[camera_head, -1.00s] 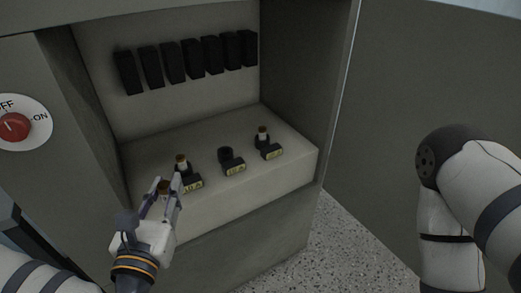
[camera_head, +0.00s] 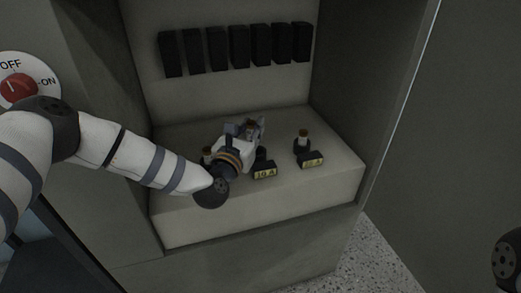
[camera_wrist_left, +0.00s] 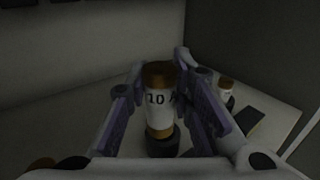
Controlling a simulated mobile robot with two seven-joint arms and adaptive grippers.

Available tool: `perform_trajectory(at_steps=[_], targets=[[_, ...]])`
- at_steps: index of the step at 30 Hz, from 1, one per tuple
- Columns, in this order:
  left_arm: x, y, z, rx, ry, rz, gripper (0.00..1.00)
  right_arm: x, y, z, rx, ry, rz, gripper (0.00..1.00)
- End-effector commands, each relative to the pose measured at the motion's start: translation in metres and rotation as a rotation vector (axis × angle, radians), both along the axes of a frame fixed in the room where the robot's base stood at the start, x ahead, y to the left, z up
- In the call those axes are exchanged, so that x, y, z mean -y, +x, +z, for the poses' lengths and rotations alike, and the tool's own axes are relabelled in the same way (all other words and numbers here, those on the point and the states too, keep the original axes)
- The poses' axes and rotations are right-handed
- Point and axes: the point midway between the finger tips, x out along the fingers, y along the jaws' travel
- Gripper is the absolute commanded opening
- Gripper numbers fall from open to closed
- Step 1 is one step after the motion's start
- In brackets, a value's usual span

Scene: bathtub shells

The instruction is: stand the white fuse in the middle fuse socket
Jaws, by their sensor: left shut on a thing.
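My left gripper (camera_head: 250,128) is shut on the white fuse, which has brassy caps and a "10 A" mark; the fuse shows between the fingers in the left wrist view (camera_wrist_left: 159,105). In the head view only its upper end (camera_head: 251,126) shows. The middle fuse socket (camera_head: 262,154), black with a yellow "10 A" label, is partly hidden by the gripper. In the left wrist view the fuse is upright, its lower end at the black socket (camera_wrist_left: 163,147); I cannot tell whether it is seated or just above. My right gripper is out of view.
A fuse stands in the right socket (camera_head: 302,145). Another fuse (camera_head: 207,151) at the left is partly hidden by my arm. Black blocks (camera_head: 238,47) line the back wall. The cabinet's right wall (camera_head: 370,90) bounds the shelf (camera_head: 330,180). A red knob (camera_head: 18,86) is at left.

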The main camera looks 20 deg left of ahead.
Motion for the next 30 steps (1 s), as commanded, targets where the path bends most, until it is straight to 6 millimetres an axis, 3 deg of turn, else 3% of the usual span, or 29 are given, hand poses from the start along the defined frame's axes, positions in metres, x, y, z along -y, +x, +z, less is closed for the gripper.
perform_trajectory(at_steps=[1, 10, 15, 25, 26, 27, 28, 30], targets=[[0.001, 0.006, -0.028, -0.016, 0.0, 0.0, 0.0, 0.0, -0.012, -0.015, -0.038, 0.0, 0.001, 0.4], [0.005, 0.034, -0.051, -0.007, -0.001, -0.001, 0.0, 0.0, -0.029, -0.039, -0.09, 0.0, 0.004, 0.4], [0.004, 0.036, -0.081, -0.007, 0.001, 0.0, 0.0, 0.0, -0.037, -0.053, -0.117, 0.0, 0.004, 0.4], [0.004, 0.036, -0.081, -0.003, 0.0, 0.0, 0.0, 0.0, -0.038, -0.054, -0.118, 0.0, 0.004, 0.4], [0.004, 0.036, -0.081, -0.003, 0.0, 0.0, 0.23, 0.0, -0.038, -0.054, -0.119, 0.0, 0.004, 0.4], [0.004, 0.036, -0.08, -0.002, 0.0, 0.0, 0.32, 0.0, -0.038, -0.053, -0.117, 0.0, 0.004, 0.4], [0.004, 0.036, -0.079, -0.002, 0.0, 0.0, 0.39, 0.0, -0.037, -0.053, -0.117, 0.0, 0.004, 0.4], [0.004, 0.036, -0.079, -0.002, 0.0, 0.0, 0.41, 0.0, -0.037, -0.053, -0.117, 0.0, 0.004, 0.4]])
